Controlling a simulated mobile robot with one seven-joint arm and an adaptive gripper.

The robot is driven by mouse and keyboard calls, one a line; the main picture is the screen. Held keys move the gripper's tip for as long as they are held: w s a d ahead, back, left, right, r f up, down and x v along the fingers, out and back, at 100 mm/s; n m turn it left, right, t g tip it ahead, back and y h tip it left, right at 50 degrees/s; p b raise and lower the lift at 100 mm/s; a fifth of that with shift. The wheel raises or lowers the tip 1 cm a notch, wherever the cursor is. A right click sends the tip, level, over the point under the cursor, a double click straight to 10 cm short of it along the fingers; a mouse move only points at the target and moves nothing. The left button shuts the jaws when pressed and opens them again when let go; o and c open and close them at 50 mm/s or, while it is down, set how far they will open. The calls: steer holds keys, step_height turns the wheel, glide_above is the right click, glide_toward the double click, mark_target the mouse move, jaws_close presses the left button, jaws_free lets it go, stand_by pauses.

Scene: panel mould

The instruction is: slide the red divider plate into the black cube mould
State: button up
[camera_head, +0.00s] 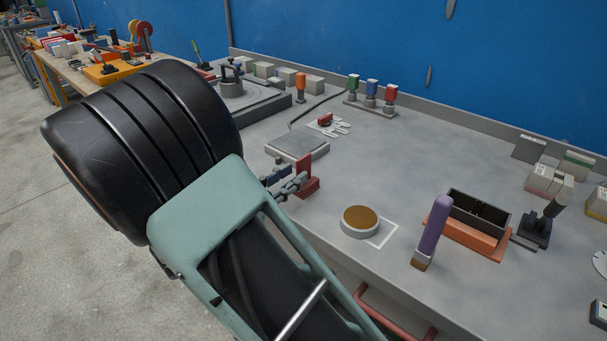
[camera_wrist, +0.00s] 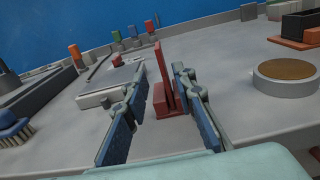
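The red divider plate (camera_wrist: 161,68) stands upright in a small red holder (camera_wrist: 168,101) near the front edge of the bench. It also shows in the head view (camera_head: 304,167), partly hidden by my fingers. My gripper (camera_wrist: 160,78) is open, its two blue-padded fingers apart with the plate showing in the gap between them. I cannot tell how deep the plate lies between the fingers, and no contact shows. The black cube mould (camera_head: 478,211) sits open-topped on an orange base (camera_head: 466,237) at the right of the bench. It shows at the wrist view's top right (camera_wrist: 301,23).
A round tan-topped disc (camera_head: 360,219) and an upright purple-handled brush (camera_head: 436,225) stand between the plate and the mould. A grey flat platform (camera_head: 297,146) lies behind the plate. A dark stand (camera_head: 537,229) is right of the mould. The middle of the bench behind them is clear.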

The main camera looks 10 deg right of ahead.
steer(key=x, duration=0.4)
steer(key=shift+s+d+b, duration=0.2)
steer(key=shift+d+b, duration=0.05)
steer(key=shift+b, duration=0.1)
steer(key=shift+c, duration=0.6)
jaws_close()
